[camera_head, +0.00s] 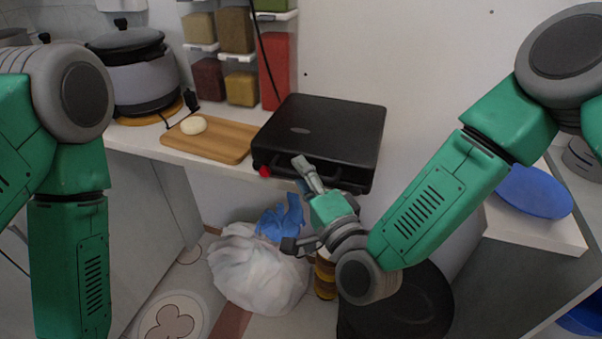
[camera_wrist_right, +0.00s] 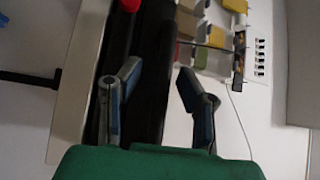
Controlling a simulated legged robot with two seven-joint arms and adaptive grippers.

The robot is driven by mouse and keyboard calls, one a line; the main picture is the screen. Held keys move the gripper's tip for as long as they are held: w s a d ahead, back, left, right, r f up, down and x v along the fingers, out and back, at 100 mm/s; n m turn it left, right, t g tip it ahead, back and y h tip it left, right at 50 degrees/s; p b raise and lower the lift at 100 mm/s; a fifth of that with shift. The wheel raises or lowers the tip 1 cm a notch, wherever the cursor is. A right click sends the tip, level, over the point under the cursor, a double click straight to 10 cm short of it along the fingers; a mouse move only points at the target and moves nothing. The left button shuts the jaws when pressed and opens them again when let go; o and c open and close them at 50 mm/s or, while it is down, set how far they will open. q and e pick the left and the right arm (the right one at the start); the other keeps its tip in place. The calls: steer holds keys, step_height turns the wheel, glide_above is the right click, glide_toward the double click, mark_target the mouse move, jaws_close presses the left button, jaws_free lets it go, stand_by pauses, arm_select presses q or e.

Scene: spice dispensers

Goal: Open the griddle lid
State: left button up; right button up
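The black griddle (camera_head: 335,120) sits on the white counter with its lid down. A handle runs along its front edge, and a red knob (camera_head: 264,171) is at its front left corner. My right gripper (camera_head: 297,205) is open and empty just in front of the griddle, with one finger up near the handle and the other lower. In the right wrist view, the dark griddle edge (camera_wrist_right: 150,70) shows beyond and between the open fingers (camera_wrist_right: 158,88). Contact with the handle cannot be told. My left arm hangs at the left, and its gripper is out of view.
A cutting board (camera_head: 225,147) with a pale round item (camera_head: 193,125) lies left of the griddle. A cooker (camera_head: 135,70) and spice dispensers (camera_head: 237,55) stand behind. A white bag (camera_head: 255,265) and a dark bin (camera_head: 420,300) are below the counter. A blue plate (camera_head: 535,192) is at right.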

steer(key=shift+a, duration=0.15)
jaws_close()
steer(key=shift+s+a, duration=0.1)
